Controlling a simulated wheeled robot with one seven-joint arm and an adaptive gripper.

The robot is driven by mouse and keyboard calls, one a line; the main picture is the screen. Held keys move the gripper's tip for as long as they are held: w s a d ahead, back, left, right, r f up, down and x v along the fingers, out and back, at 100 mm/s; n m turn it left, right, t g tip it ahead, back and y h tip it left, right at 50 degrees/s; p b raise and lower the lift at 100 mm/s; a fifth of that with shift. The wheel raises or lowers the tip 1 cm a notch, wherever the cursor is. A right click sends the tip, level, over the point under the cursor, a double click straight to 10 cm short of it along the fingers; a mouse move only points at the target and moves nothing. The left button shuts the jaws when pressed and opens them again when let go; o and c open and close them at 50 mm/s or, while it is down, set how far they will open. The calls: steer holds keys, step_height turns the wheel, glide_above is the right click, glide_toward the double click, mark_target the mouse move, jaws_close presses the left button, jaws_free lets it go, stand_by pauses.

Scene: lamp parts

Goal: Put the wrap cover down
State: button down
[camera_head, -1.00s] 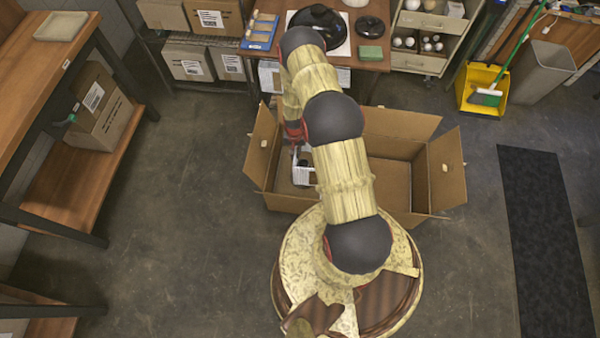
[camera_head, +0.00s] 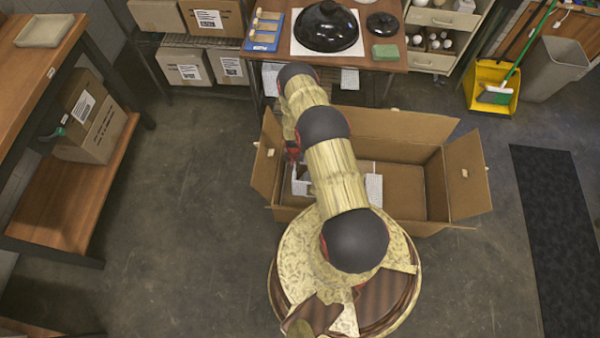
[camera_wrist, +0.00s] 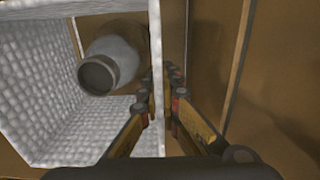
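The wrap cover (camera_wrist: 65,60) is a white, quilted, open-sided box of bubble-like wrap. In the wrist view it fills the left side. My gripper (camera_wrist: 163,82) has its two fingers close together on either side of the cover's thin right wall, pinching it. A grey rounded part with a dark round opening (camera_wrist: 112,66) shows within the cover. In the head view the cover (camera_head: 300,187) shows inside the left end of the open carton (camera_head: 408,190), partly hidden by my arm. I cannot tell whether it touches the carton floor.
Another white wrapped piece (camera_head: 374,188) shows in the carton right of my arm. The carton's right part is bare. Behind it stands a table (camera_head: 372,62) with a black dome (camera_head: 326,27) and a green block (camera_head: 385,52). A wooden shelf (camera_head: 75,205) stands at left.

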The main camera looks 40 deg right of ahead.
steer(key=shift+f+b, duration=1.05)
steer(key=shift+f, duration=2.25)
steer(key=c, duration=2)
jaws_free()
steer(key=shift+c, duration=0.2)
